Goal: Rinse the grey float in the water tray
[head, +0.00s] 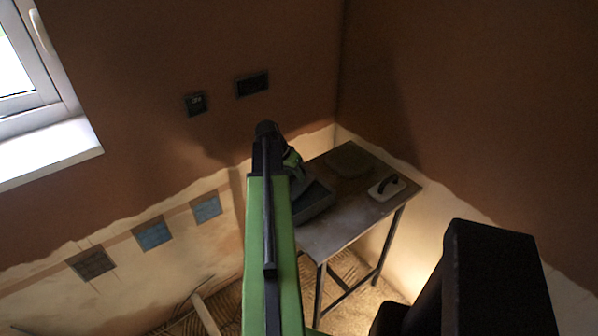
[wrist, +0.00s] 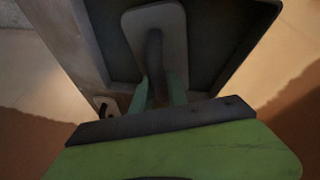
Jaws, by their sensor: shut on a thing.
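The grey float (wrist: 174,22) shows in the wrist view as a pale grey plate with a dark handle. My gripper (wrist: 159,90) is shut on its handle with green fingers. Behind the float is the dark water tray (wrist: 228,28); I cannot tell whether the float touches the tray's bottom or hangs above it. In the head view the tray (head: 317,203) stands on the left part of the work table, partly hidden by my arm. My gripper (head: 291,160) is near the tray's far left side there, and the float cannot be made out.
A pale float with a black handle (head: 385,190) lies on the table (head: 338,232) right of the tray. A dark flat patch or board (head: 350,158) is at the table's back. Walls close in behind and to the right; the table's front has bare room.

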